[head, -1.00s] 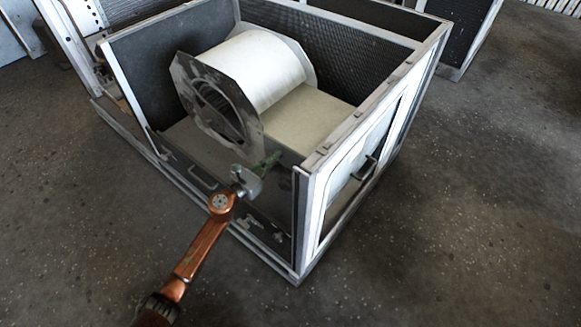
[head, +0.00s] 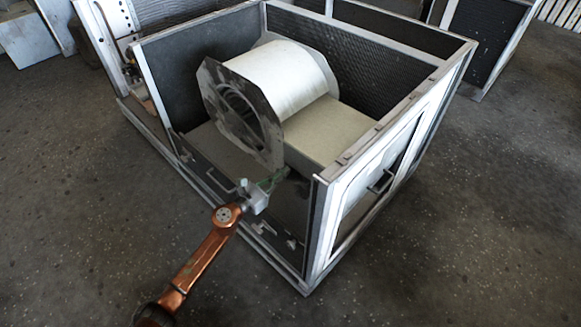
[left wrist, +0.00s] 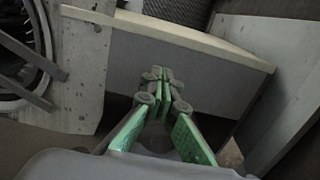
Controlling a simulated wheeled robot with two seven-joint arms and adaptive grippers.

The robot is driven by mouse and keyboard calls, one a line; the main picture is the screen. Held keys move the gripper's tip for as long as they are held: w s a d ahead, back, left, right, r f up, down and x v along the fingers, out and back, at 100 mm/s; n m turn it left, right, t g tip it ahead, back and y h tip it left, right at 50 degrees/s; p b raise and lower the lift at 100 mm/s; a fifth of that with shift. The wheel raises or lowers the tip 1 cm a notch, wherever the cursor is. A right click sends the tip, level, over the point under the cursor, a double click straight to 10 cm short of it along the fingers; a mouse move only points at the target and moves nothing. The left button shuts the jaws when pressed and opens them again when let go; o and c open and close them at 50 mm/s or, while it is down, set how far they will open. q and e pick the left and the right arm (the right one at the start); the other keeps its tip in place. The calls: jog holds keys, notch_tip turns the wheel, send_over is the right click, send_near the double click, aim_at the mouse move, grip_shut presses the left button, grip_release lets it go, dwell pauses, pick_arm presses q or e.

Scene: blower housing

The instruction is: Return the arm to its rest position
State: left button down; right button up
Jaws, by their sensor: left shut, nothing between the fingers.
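My left arm is copper-coloured and comes in from the lower left of the head view. Its gripper (head: 276,180) has green fingers and is at the open front of the blower housing (head: 312,230), just below the blower drum. In the left wrist view the green fingers (left wrist: 165,78) meet at their tips with nothing between them. They point at the pale block under the drum; whether they touch it I cannot tell. My right gripper is in neither view.
The white blower drum (head: 285,78) with its grey end plate (head: 240,115) sits inside the housing on a pale block (head: 330,125). A side door with a handle (head: 381,182) is at the right. Other metal units (head: 487,40) stand behind. The floor (head: 480,240) in front and right is clear.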

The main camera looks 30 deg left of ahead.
pick_arm(q)
jog(key=p+v, duration=0.1)
jog(key=v, duration=0.7)
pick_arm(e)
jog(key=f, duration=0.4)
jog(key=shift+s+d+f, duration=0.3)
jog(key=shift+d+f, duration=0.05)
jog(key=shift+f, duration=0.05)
